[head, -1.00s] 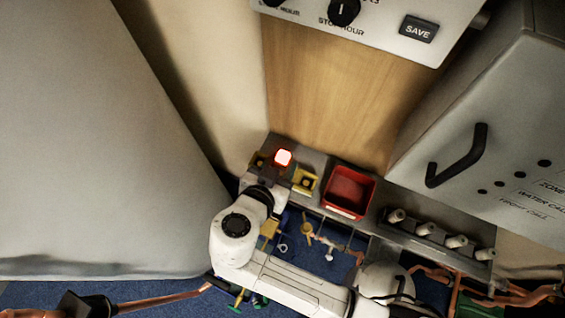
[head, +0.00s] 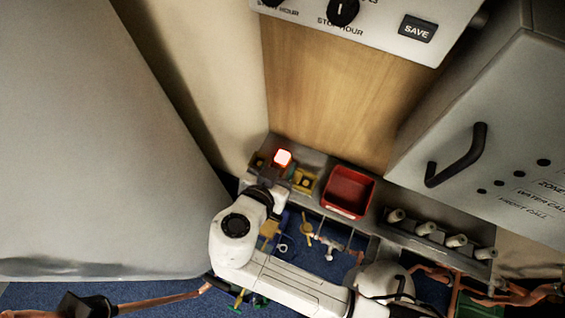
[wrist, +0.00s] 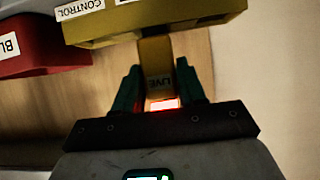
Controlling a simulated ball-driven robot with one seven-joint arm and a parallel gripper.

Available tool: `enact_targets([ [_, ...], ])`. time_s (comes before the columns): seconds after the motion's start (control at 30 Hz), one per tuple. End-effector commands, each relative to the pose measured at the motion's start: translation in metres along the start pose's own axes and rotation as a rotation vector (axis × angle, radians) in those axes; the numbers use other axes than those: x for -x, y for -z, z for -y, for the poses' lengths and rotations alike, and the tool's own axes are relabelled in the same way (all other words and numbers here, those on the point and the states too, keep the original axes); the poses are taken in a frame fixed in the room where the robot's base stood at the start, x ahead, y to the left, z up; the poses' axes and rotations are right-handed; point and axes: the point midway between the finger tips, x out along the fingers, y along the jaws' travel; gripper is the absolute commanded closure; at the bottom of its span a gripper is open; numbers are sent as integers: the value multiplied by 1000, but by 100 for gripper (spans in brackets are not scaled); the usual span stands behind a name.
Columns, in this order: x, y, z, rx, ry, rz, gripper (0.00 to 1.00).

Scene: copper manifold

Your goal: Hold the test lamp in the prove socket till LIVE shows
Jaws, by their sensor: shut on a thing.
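A red bin (head: 348,192) stands right of the lamp. Yellow blocks (head: 304,181) flank the lamp on the grey shelf. Several pale pegs (head: 427,228) stand farther right. A white cabinet with a black handle (head: 458,157) overhangs the right side. Keys and fittings hang below the shelf.

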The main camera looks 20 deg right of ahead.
Motion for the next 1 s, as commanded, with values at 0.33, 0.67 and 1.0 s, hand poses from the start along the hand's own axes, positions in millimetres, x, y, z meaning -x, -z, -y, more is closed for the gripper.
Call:
enact_targets([
  [0.33, 3, 6, 0, -1, 1, -1, 94],
  [0.67, 10, 19, 0, -1, 0, -1, 94],
  [1.0, 18, 33, 0, -1, 0, -1, 94],
])
